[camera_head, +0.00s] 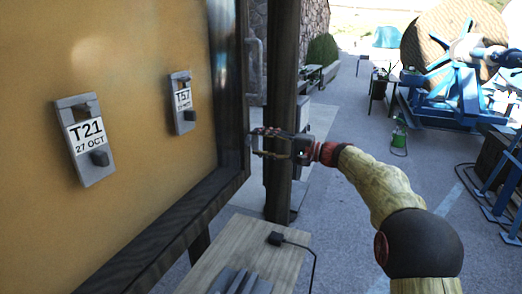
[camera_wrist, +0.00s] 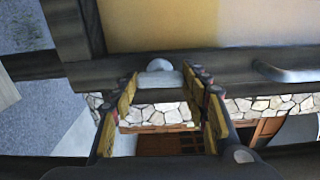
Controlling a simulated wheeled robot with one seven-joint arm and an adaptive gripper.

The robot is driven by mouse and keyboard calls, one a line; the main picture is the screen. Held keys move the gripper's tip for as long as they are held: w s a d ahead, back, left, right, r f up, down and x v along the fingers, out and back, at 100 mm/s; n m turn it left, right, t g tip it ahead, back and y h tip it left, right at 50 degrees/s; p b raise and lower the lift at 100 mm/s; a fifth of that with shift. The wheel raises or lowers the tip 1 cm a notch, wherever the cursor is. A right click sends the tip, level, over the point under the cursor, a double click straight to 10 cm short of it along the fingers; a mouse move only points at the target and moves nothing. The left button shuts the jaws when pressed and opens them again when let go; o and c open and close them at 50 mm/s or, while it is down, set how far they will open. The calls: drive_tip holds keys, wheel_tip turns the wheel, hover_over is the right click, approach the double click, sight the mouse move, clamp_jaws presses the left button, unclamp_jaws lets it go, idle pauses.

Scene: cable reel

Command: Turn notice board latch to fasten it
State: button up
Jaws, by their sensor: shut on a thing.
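The notice board (camera_head: 140,60) has a yellow face in a dark wooden frame and fills the left of the head view. In the wrist view a pale grey latch (camera_wrist: 158,79) with a rounded knob sits on the dark frame (camera_wrist: 225,60). My gripper (camera_wrist: 163,84) has one finger at each end of the latch and is shut on it. In the head view my gripper (camera_head: 254,141) reaches the right edge of the board frame from the right. The latch is hard to make out there, behind the fingers.
A grey handle (camera_wrist: 285,73) is on the frame beside the latch. A dark post (camera_head: 281,110) stands close behind my gripper. Tags T21 (camera_head: 88,140) and T57 (camera_head: 181,102) hang on the board. A wooden table (camera_head: 235,245) is below; paving to the right is open.

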drive_tip(key=shift+f+n, duration=0.1)
drive_tip(key=shift+n, duration=0.2)
drive_tip(key=o, duration=1.1)
drive_tip(key=shift+o, duration=0.3)
drive_tip(key=v, duration=1.2)
